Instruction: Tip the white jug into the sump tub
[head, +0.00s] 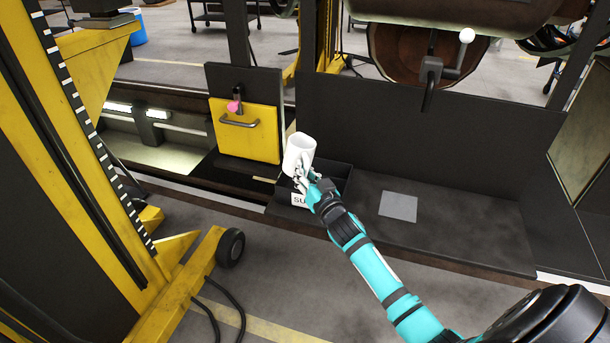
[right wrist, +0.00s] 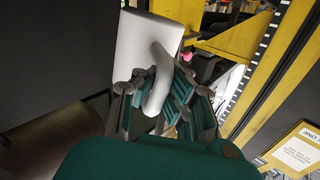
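The white jug (head: 298,150) is held up by my right gripper (head: 303,180) over the sump tub. In the right wrist view the jug (right wrist: 145,45) shows large, with its curved handle between the fingers of my right gripper (right wrist: 157,100). The jug looks only slightly tilted in the head view. The sump tub (head: 335,172) is a dark open box on the ledge, with a white label starting "SU" partly hidden by my gripper. I cannot see what is in the jug. My left gripper is in neither view.
A yellow panel (head: 246,131) with a handle and a pink-tipped lever stands left of the tub. A grey square plate (head: 398,207) lies on the dark ledge to the right. A yellow lifting column (head: 75,170) fills the left. A white-knobbed lever (head: 466,36) is at upper right.

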